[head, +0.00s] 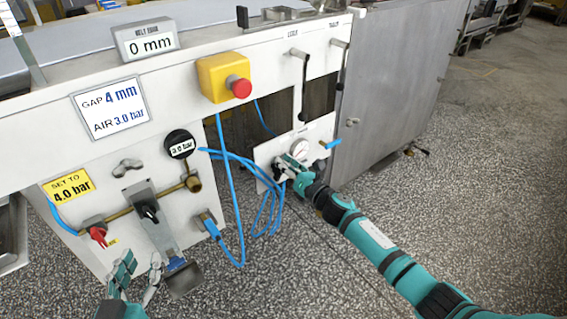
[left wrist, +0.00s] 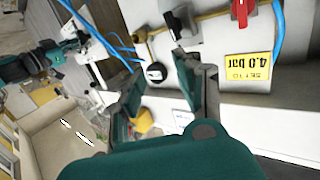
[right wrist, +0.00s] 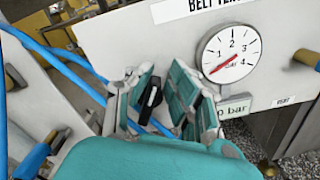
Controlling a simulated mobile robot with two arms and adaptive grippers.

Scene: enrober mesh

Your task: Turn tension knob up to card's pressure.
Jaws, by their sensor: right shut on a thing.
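A small white panel (head: 318,140) labelled "BELT TE…" in the right wrist view carries a round gauge (right wrist: 230,52) marked to 4. Its red needle points low left, near the bottom of the scale. A "bar" readout below it is partly hidden by my finger. My right gripper (head: 283,171) is shut on the black knob (right wrist: 150,97) left of the gauge. A white card (head: 110,104) reads "GAP 4 mm, AIR 3.0 bar". A yellow card (head: 69,187) reads "SET TO 4.0 bar". My left gripper (head: 141,266) is open and empty, low before the machine.
A black round readout (head: 180,145) shows 3.0 bar. A red valve handle (head: 98,234) and black lever (head: 147,210) sit on brass pipe above my left gripper. Blue hoses (head: 236,185) hang between the panels. A red stop button (head: 241,88) is above. Speckled floor is clear at right.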

